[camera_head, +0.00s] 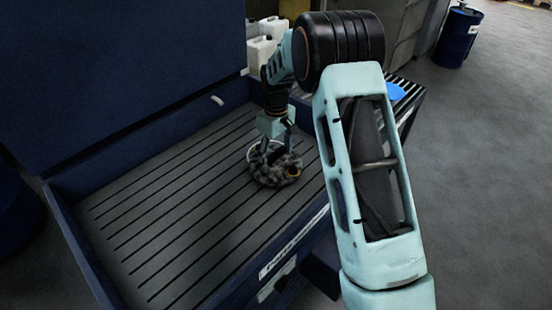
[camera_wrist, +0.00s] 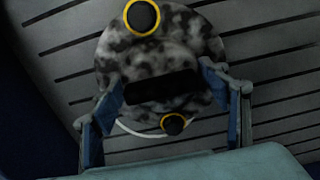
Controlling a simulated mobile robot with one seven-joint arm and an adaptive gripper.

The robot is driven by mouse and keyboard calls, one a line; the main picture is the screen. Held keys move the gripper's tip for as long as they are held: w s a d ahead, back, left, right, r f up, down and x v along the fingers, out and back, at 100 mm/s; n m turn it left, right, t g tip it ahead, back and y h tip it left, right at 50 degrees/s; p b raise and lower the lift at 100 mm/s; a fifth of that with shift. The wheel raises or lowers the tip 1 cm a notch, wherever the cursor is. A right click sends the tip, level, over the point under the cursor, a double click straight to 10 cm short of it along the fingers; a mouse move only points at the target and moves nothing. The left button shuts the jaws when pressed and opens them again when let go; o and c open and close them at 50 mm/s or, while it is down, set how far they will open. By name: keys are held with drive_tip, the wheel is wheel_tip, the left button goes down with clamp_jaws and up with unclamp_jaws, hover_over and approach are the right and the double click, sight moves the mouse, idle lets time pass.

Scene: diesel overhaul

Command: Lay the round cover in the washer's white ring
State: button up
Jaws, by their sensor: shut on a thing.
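The round cover (camera_head: 277,174) is a mottled grey and black disc with yellow-rimmed round ports. It is in my gripper (camera_head: 275,150), over the slatted floor of the blue washer (camera_head: 226,122). In the wrist view the cover (camera_wrist: 160,52) lies between the two fingers of my gripper (camera_wrist: 168,90), which are shut on a dark block across its middle. Part of the white ring (camera_wrist: 128,130) shows as a thin arc below the cover; most of it is hidden. I cannot tell whether the cover touches the floor.
The washer's raised blue lid (camera_head: 120,70) stands at the back left. White canisters (camera_head: 262,45) stand behind the washer. A slatted surface with a blue item (camera_head: 394,92) is to the right, partly behind my arm. A blue drum (camera_head: 458,37) stands far right. The washer floor left of the cover is clear.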

sight(276, 153)
drive_tip(key=shift+f, duration=0.6)
drive_tip(key=shift+f, duration=0.1)
drive_tip(key=o, duration=1.4)
drive_tip(key=shift+o, duration=0.2)
wheel_tip(276, 153, up, 12)
drive_tip(key=shift+r, duration=0.1)
